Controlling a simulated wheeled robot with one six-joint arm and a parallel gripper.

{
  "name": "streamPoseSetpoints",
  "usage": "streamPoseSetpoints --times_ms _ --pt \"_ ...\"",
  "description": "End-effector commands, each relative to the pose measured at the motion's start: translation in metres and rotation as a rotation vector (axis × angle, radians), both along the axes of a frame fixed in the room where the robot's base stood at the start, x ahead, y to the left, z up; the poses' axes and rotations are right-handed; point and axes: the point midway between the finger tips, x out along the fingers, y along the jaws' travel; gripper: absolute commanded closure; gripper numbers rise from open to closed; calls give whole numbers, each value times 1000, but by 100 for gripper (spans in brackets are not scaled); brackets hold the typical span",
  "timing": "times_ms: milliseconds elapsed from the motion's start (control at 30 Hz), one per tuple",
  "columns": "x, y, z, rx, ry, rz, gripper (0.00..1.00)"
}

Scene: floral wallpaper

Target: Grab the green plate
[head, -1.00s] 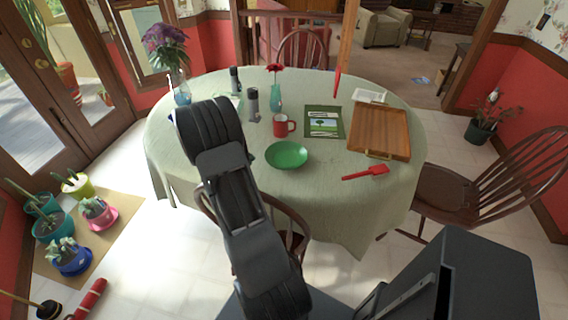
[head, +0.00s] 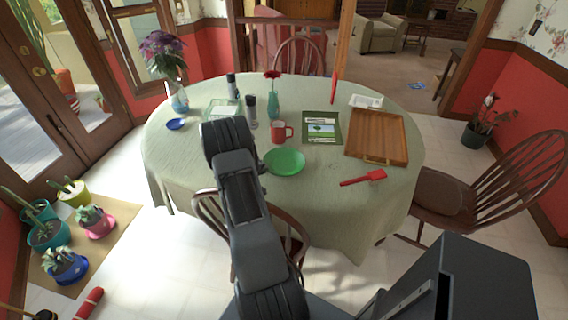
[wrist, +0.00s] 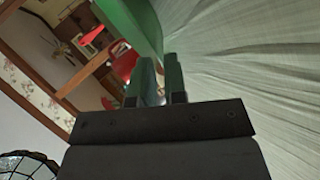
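The green plate (head: 286,162) lies on the round table near its front, just right of my arm in the head view. In the wrist view the green plate (wrist: 138,22) shows at the top, with its edge close to my fingertips. My gripper (wrist: 160,60) has its two fingers apart with a narrow gap between them. The plate's edge reaches the tips; I cannot tell whether it lies between them or beyond them. In the head view my arm hides the fingers.
A red spatula (head: 364,178) and a wooden tray (head: 377,137) are to the right. A grey shaker (head: 251,109) and a blue dish (head: 176,124) are behind and left. A chair (head: 294,240) stands at the table's front.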

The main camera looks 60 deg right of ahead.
Motion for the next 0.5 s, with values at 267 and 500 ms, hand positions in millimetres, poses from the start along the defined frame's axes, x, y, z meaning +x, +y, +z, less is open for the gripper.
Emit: streamPoseSetpoints --times_ms 267,500 --pt "-3 -19 -12 1 0 2 88" --pt "-3 -19 -12 1 -1 1 89"
